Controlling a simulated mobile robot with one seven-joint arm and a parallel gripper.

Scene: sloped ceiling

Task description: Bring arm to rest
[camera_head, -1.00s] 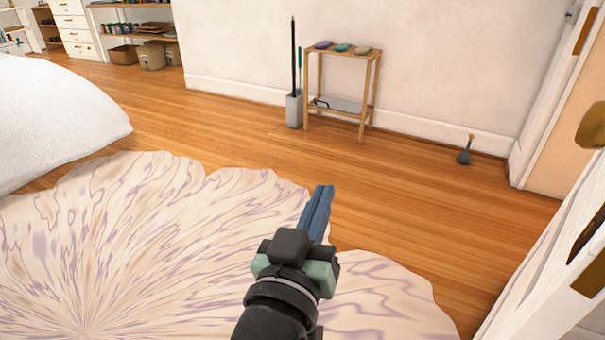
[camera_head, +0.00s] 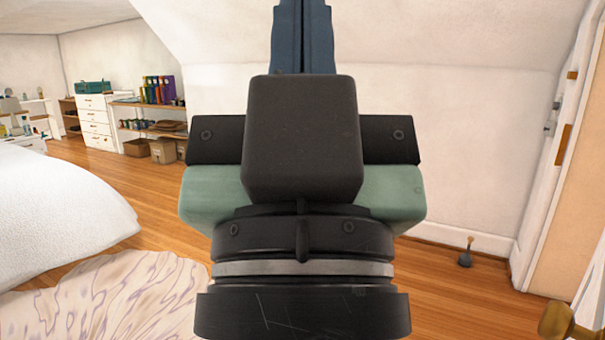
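My gripper (camera_head: 302,38) is raised close in front of the head camera, in the middle of the view, with its blue fingers pointing up. The two fingers lie side by side with only a thin seam between them, and nothing shows held in them. The black and green gripper body hides the middle of the wall and the floor in front of it.
A white bed (camera_head: 55,205) is at the left, with a pale patterned rug (camera_head: 120,295) below it. White drawers (camera_head: 97,122) and a shelf (camera_head: 160,130) stand far back left. A small dark object (camera_head: 465,258) sits by the right wall, near a door (camera_head: 555,170).

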